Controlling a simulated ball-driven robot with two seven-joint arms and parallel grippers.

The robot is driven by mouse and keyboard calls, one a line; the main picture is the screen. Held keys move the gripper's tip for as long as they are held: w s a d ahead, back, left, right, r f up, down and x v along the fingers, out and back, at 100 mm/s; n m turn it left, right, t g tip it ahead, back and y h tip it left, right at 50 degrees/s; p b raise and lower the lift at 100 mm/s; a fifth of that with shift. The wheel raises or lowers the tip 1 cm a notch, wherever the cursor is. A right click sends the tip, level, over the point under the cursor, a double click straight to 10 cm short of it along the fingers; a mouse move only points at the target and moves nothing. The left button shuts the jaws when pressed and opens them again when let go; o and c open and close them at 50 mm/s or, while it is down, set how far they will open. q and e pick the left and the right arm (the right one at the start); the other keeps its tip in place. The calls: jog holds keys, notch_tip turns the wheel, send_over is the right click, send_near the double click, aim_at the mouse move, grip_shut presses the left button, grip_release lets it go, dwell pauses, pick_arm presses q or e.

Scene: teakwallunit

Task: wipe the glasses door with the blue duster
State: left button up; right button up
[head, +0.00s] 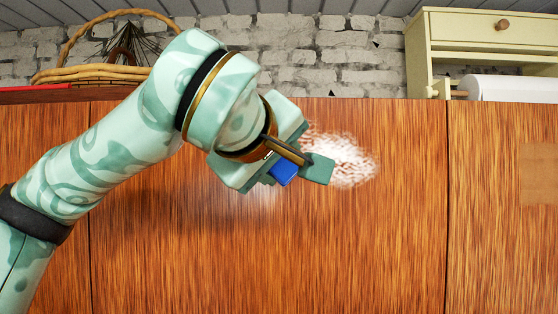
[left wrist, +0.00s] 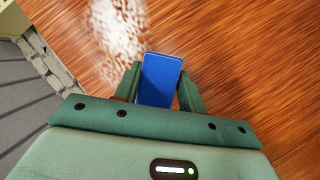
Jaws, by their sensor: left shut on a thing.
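The blue duster (head: 285,172) is between the fingers of my left gripper (head: 304,163), which is shut on it. In the left wrist view the blue duster (left wrist: 160,79) sits between the two green fingers of my left gripper (left wrist: 161,88). The wooden door (head: 390,220) fills the middle of the head view. A whitish, speckled patch (head: 345,160) shows on it just right of the gripper, and also in the left wrist view (left wrist: 118,30). I cannot tell whether the duster touches the door. My right gripper is not in view.
A wicker basket (head: 90,74) stands on top of the unit at the left. A cream shelf with a drawer (head: 490,28) and a paper roll (head: 512,88) is at the upper right. A white brick wall (head: 300,60) is behind.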

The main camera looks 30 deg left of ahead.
pick_arm(q)
jog(key=shift+w+a, duration=0.45)
jog(key=shift+w, duration=0.35)
dwell(0.7)
